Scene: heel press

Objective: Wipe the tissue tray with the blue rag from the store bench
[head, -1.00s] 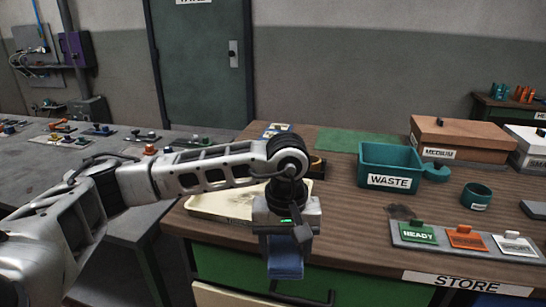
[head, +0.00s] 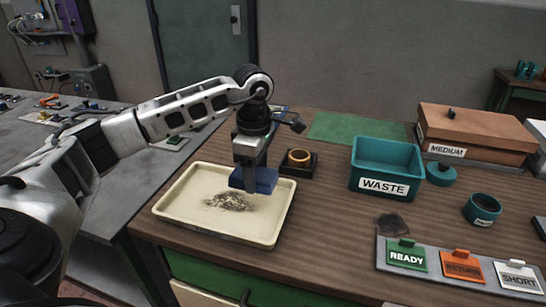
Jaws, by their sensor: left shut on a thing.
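The tissue tray (head: 268,236) is a shallow cream tray on the store bench (head: 330,235), left of the middle. A dark, speckled smear (head: 230,202) lies on its floor. My left gripper (head: 252,184) points down over the tray's back right part. It is shut on the blue rag (head: 262,181), which is folded into a small block. The rag is at or just above the tray floor, right of and behind the smear; I cannot tell whether it touches. My right gripper is not in view.
A brass ring on a dark block (head: 299,160) stands close behind the tray's right side. A teal WASTE bin (head: 386,168) is to the right. Green READY (head: 406,255), orange RETURN (head: 462,264) and white SHORT tags stand at the front right. Bare wood lies between tray and bin.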

